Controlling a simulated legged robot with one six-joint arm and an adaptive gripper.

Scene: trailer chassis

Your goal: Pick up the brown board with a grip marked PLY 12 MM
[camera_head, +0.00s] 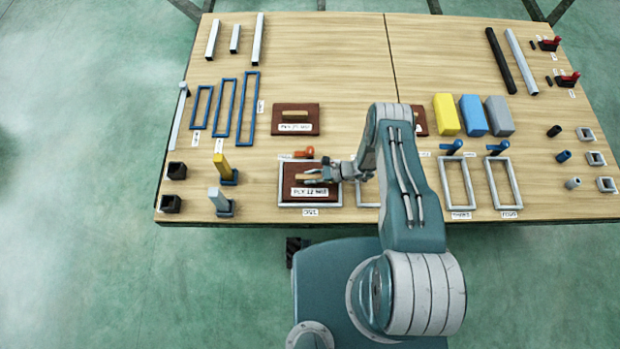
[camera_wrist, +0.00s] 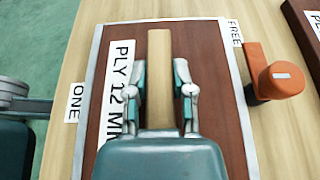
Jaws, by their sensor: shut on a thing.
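The brown board marked PLY 12 MM (camera_head: 308,190) lies within a grey metal frame at the near edge of the table. It also fills the middle of the wrist view (camera_wrist: 205,60), with its white label to the left of the grip. A pale wooden grip (camera_wrist: 159,50) runs along its middle. My gripper (camera_wrist: 160,85) is shut on this grip, one finger on each side; in the head view my gripper (camera_head: 318,177) reaches in from the right. I cannot tell whether the board is lifted at all.
The frame has labels ONE (camera_wrist: 74,103) and FREE (camera_wrist: 235,33), with an orange handle (camera_wrist: 275,78) beside it. Another brown board (camera_head: 296,119) lies behind. Yellow, blue and grey blocks (camera_head: 472,115) stand right of my arm. Blue frames (camera_head: 224,107) lie to the left.

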